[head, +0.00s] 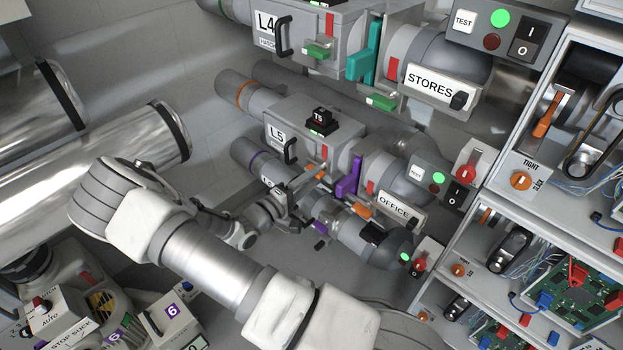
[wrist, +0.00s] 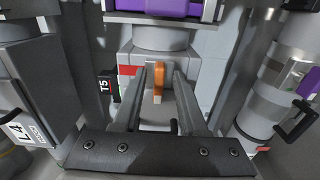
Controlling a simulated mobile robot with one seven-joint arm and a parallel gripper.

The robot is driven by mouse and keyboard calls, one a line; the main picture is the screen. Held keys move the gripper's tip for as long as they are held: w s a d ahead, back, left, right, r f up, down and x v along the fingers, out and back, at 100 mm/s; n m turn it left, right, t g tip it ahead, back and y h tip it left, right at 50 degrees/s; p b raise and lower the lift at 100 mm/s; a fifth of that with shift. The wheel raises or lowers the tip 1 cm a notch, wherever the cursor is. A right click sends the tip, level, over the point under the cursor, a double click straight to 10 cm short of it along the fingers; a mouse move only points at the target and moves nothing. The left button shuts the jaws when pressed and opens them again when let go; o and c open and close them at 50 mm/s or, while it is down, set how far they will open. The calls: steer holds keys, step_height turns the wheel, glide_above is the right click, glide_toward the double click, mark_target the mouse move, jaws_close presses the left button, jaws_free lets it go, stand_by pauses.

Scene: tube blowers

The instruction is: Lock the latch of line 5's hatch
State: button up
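Line 5's hatch (head: 296,122) is a grey box labelled L5 with a black handle (head: 290,152). Its orange latch (head: 317,173) is low on the hatch's right side, partly hidden by my gripper in the head view. In the wrist view the orange latch (wrist: 158,80) stands upright in the picture, with a red patch (wrist: 129,71) to its left on the grey housing. My gripper (wrist: 164,78) is open, with one finger on each side of the latch. Gaps show between fingers and latch; I cannot tell whether either touches. My gripper (head: 303,186) also shows in the head view.
A black T5 device (head: 321,121) sits on the L5 hatch. A purple gate lever (head: 350,178) stands right of it. Line 4 with its L4 hatch (head: 310,28) is above, and a purple-banded line (head: 246,158) runs below. The OFFICE box (head: 394,208) is to the right.

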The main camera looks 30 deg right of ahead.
stand_by(0.3)
steer(key=p+v, duration=0.3)
steer(key=v, duration=1.4)
steer(key=shift+a, duration=0.2)
steer(key=shift+s+r, duration=0.1)
steer(key=shift+r, duration=0.05)
steer(key=s+d+r+m+y, duration=0.1)
steer(key=s+r+y, duration=0.5)
steer(key=r, duration=0.4)
steer(key=s+d+r+m+g+y, duration=0.1)
steer(key=s+r+m+y, duration=0.1)
steer(key=s+r+y, duration=0.5)
steer(key=s+d+r+m+y, duration=0.1)
steer(key=s+r+y, duration=0.3)
steer(key=r, duration=0.8)
step_height(320, 180, up, 21)
steer(key=p, duration=2)
steer(key=shift+s+f, duration=0.2)
